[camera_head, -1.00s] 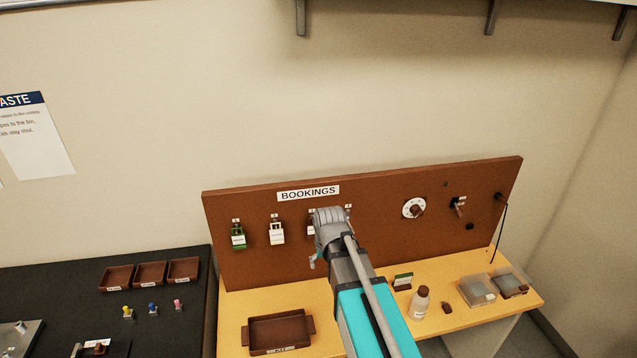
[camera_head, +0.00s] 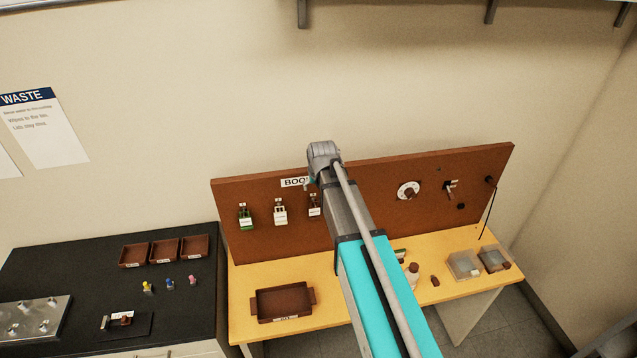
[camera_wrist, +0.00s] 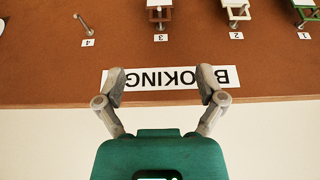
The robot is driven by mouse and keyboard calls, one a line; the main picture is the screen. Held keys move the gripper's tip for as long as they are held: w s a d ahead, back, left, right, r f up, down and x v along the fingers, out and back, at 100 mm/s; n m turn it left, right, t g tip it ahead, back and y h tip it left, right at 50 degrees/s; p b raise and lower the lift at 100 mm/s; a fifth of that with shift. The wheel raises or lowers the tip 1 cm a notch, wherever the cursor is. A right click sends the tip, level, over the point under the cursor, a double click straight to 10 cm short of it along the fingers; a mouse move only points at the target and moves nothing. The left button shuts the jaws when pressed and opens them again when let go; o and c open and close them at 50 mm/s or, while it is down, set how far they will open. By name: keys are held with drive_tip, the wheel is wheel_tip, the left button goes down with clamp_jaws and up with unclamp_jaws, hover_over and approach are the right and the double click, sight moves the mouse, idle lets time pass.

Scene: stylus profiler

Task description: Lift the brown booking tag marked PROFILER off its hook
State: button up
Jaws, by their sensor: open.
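The brown tag (camera_head: 314,208) hangs third from the left on the brown bookings board, partly beside my arm. In the wrist view, which is upside down, the brown tag (camera_wrist: 160,14) hangs at the hook numbered 3, cut off by the top edge. Its writing is not legible. My gripper (camera_wrist: 162,80) is open and empty, its fingers over the BOOKINGS label near the board's top edge, apart from the tag. In the head view my wrist hides the fingers and part of that label.
A white tag (camera_head: 280,213) and a green tag (camera_head: 246,217) hang to the left. The hook numbered 4 (camera_wrist: 83,24) is bare. A dial (camera_head: 408,191) and a switch (camera_head: 450,187) sit right on the board. A brown tray (camera_head: 284,301) stands on the yellow bench below.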

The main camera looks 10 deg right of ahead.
sight(314, 202)
drive_tip(key=shift+f, duration=0.25)
drive_tip(key=b+x, duration=1.2)
drive_tip(key=x, duration=0.1)
drive_tip(key=shift+w+f+b, duration=0.1)
drive_tip(key=shift+f+b, duration=0.05)
drive_tip(key=shift+b, duration=0.25)
idle(0.4)
idle(0.3)
clamp_jaws()
idle(0.5)
drive_tip(key=shift+r+p, duration=0.55)
idle(0.6)
drive_tip(key=s, duration=0.8)
idle(1.2)
